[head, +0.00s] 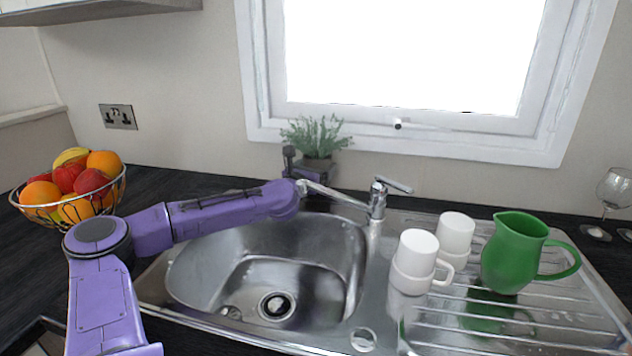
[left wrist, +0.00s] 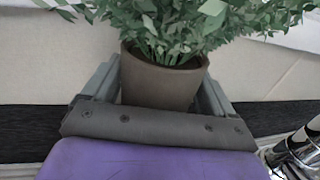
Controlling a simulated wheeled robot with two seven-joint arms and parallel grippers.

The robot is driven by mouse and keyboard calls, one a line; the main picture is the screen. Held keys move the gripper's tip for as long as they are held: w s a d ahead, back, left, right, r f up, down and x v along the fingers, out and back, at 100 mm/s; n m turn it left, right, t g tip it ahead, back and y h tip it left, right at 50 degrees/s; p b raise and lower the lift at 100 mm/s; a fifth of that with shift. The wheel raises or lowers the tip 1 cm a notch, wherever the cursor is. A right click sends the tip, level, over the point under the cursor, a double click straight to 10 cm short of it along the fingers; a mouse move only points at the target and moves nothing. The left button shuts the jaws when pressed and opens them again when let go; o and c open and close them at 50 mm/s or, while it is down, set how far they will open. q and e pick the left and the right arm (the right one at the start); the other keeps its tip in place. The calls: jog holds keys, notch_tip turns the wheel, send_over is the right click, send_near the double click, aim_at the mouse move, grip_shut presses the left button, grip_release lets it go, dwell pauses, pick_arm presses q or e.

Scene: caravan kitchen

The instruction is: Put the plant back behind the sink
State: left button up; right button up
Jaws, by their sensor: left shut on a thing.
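The plant (head: 315,138) has green leaves in a brown pot and stands upright behind the sink (head: 270,262), by the wall under the window. My left gripper (head: 305,168) reaches over the sink's back edge to the pot. In the left wrist view the pot (left wrist: 160,80) sits between the two fingers of my left gripper (left wrist: 160,95), which is shut on it. The pot's base is hidden by the gripper, so I cannot tell whether it touches the worktop. My right gripper is not in view.
The tap (head: 376,198) stands just right of the plant. White mugs (head: 414,255) and a green jug (head: 515,252) stand on the drainer at the right. A wire fruit bowl (head: 70,190) is at the left. Glasses (head: 613,190) stand at the far right.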

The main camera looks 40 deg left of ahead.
pick_arm(q)
notch_tip(320, 180, down, 2)
jog(key=shift+f+b, duration=0.1)
jog(key=shift+b, duration=0.2)
jog(key=shift+w+a, duration=0.1)
jog(key=shift+f+b, duration=0.5)
jog(key=shift+b, duration=0.1)
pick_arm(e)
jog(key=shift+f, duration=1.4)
pick_arm(q)
jog(key=o, duration=1.4)
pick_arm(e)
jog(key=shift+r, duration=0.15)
